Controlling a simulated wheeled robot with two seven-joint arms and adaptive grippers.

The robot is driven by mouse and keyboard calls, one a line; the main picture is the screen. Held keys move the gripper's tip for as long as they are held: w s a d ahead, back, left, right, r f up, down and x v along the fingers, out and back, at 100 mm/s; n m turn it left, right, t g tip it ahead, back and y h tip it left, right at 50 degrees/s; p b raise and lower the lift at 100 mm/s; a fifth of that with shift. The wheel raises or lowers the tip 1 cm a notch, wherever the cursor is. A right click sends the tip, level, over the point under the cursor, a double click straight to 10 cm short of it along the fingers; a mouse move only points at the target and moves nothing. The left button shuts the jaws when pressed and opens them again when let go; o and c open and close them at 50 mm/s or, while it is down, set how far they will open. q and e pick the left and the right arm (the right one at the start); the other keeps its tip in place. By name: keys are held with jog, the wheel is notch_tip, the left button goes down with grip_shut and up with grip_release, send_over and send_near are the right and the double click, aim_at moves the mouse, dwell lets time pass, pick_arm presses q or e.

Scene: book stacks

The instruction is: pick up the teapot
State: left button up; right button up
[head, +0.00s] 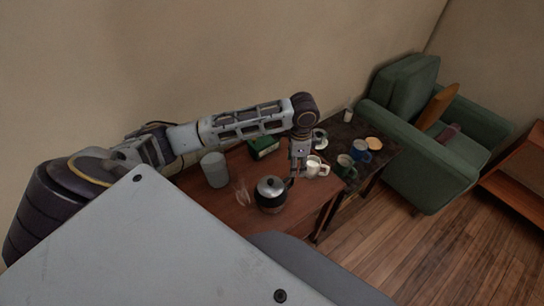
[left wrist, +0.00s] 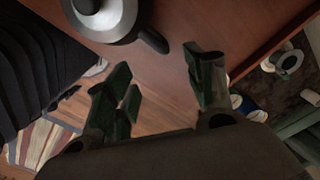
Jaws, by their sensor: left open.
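The teapot (head: 270,194) is a silver pot with a dark lid knob and a black handle. It stands upright on the reddish wooden table (head: 226,201). In the left wrist view the teapot (left wrist: 104,18) is cut off by the top edge, with a black part pointing toward my jaws. My left gripper (head: 298,174) points down just right of the teapot, beside a white mug (head: 316,167). In the left wrist view my left gripper (left wrist: 158,75) has its fingers apart with nothing between them. My right gripper is not in view.
A grey cup (head: 214,170), a clear glass (head: 242,190) and a green box (head: 263,146) stand near the teapot.

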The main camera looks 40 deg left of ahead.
pick_arm(q)
jog(key=shift+f, duration=0.1)
send_over(292, 185)
jog(key=shift+d+f, duration=0.2)
jog(key=shift+f, duration=4)
jog(key=shift+f, duration=0.1)
jog(key=shift+a+f, duration=0.15)
jog(key=shift+f, duration=2.4)
jog(key=shift+c, duration=0.3)
grip_shut()
jog(key=shift+w+r, duration=0.1)
